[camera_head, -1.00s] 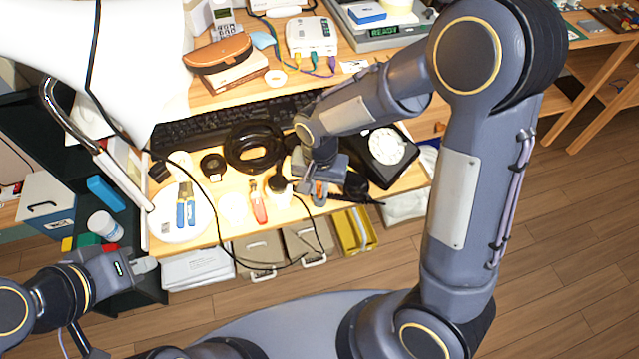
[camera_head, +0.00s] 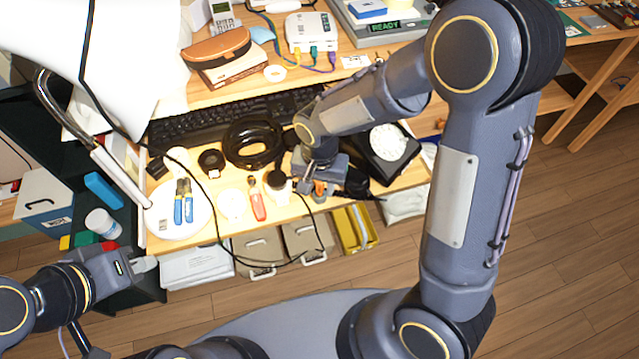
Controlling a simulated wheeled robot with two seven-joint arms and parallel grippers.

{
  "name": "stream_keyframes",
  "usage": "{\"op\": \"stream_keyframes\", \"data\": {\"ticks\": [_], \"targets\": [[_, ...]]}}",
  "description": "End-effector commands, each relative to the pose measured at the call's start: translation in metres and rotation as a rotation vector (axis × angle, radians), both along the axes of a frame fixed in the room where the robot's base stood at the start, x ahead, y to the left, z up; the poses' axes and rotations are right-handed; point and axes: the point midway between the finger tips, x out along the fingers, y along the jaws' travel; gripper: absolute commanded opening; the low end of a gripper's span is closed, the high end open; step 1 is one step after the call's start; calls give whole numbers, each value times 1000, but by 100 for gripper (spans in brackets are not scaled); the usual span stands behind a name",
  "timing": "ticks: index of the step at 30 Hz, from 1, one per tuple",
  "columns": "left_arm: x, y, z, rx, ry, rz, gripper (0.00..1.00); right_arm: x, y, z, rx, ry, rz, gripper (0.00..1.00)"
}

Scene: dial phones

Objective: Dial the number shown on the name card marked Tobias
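A black dial phone (camera_head: 378,168) with a white round dial (camera_head: 388,143) sits at the right end of the desk, partly covered by my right arm. My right gripper (camera_head: 312,188) points down over the desk just left of the phone, near the black handset (camera_head: 358,186). Its fingertips are small and partly hidden, so I cannot tell whether it is open or holds anything. My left gripper (camera_head: 148,264) is at the lower left, away from the desk, its fingers looking close together. A small white card (camera_head: 355,62) lies on the upper shelf, its writing too small to read. I cannot make out the name Tobias.
A black keyboard (camera_head: 230,118), a coiled black cable (camera_head: 252,142), a round white plate with pliers (camera_head: 180,212) and a red-handled tool (camera_head: 257,204) crowd the desk. A white router (camera_head: 312,34) stands on the shelf. A lamp arm (camera_head: 115,170) rises at left.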

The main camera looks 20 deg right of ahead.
Motion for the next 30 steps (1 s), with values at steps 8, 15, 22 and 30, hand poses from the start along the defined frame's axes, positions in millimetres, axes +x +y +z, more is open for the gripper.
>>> {"op": "stream_keyframes", "data": {"ticks": [8,15,22,30], "targets": [[0,0,0,0,0,0,0,0,0,0,0,0,0,39],[0,0,7,0,0,0,0,1,1,28,2,-5,0,39],[0,0,13,0,0,0,0,1,0,65,2,-3,1,39],[0,0,15,0,0,0,0,0,0,78,0,0,1,39]]}}
